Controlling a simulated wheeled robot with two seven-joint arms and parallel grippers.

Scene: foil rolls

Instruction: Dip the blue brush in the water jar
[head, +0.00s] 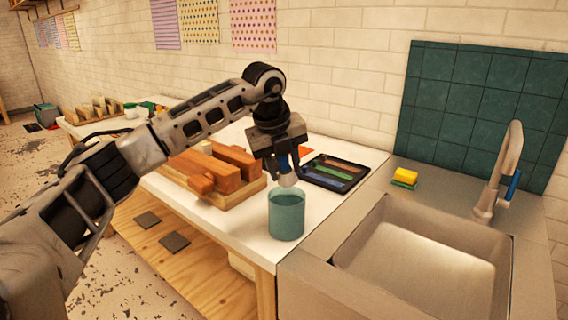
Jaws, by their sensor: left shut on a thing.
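The water jar (287,217) is a teal, see-through cylinder standing on the white table near its right edge, beside the sink counter. My left gripper (284,166) points down above the jar and is shut on the blue brush (283,163). The brush hangs upright, with its pale tip (287,181) just above or at the jar's rim; I cannot tell whether it is inside the opening. My right gripper is not in view.
A wooden tray (222,202) with orange-brown blocks (212,171) lies left of the jar. A dark palette tray (336,172) lies behind it. To the right are a sink (425,262), a faucet (504,170) and a yellow-green sponge (405,177).

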